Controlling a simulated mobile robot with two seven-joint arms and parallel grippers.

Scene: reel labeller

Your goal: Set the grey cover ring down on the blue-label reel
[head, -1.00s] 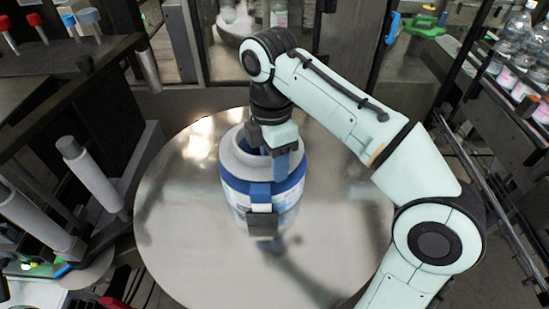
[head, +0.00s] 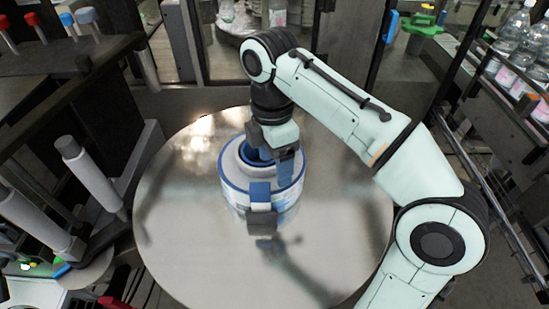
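The blue-label reel (head: 291,201), white and blue with a blue rim, stands upright on the round metal table. The grey cover ring (head: 240,172) appears to lie level on top of the reel, inside the blue rim, around its centre. My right gripper (head: 273,162) comes down from above at the ring, with its fingers apart. Whether a finger touches the ring cannot be told. My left gripper is not in view.
The shiny round table (head: 180,225) is bare around the reel. Grey rollers (head: 88,175) stand at the left. Bottles (head: 515,40) stand on a rack at the right. A glazed machine frame is behind, with a green part (head: 424,27) at its right.

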